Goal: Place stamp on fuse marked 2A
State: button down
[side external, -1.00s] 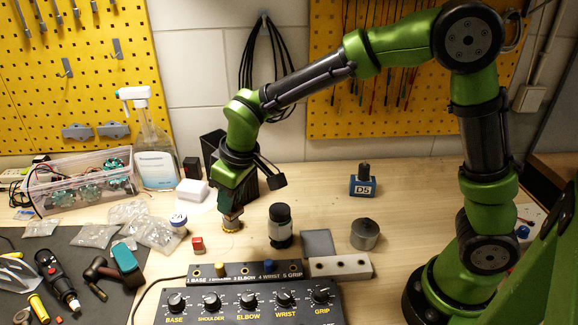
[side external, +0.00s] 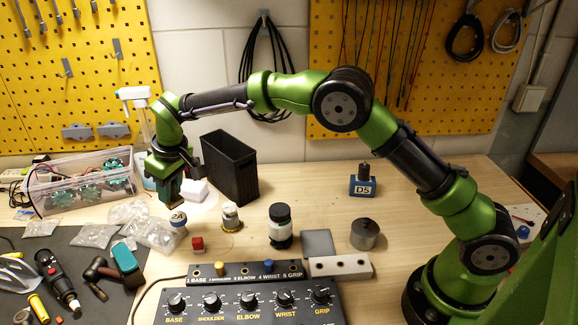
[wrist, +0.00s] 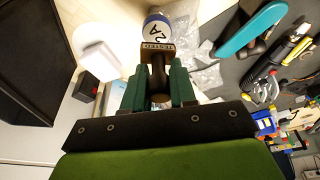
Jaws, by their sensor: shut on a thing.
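My gripper (side external: 168,194) is at the left of the bench, pointing down, just above and behind the fuse marked 2A (side external: 178,218). In the wrist view my green fingers (wrist: 158,90) are shut on the stamp (wrist: 157,56), which has a dark handle and a wooden block with lettering. The fuse also shows in the wrist view (wrist: 157,27), a white round top with a blue rim, just beyond the stamp's block. Part of its top is hidden by the block. I cannot tell whether they touch. In the side view the stamp is mostly hidden.
A white cylinder with a brass base (side external: 231,217) and a small red block (side external: 197,244) stand right of the fuse. Plastic bags (side external: 150,232) lie close on its left. A black bin (side external: 231,165) and a spray bottle (side external: 137,120) stand behind. A dark bottle (side external: 280,226) is further right.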

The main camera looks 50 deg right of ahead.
aim_at(172, 199)
jog(key=shift+w+a, duration=0.1)
jog(key=shift+w, duration=0.1)
jog(key=shift+f, duration=1.75)
jog(key=shift+f, duration=0.1)
jog(key=c, duration=0.9)
grip_release()
jog(key=shift+f, duration=0.1)
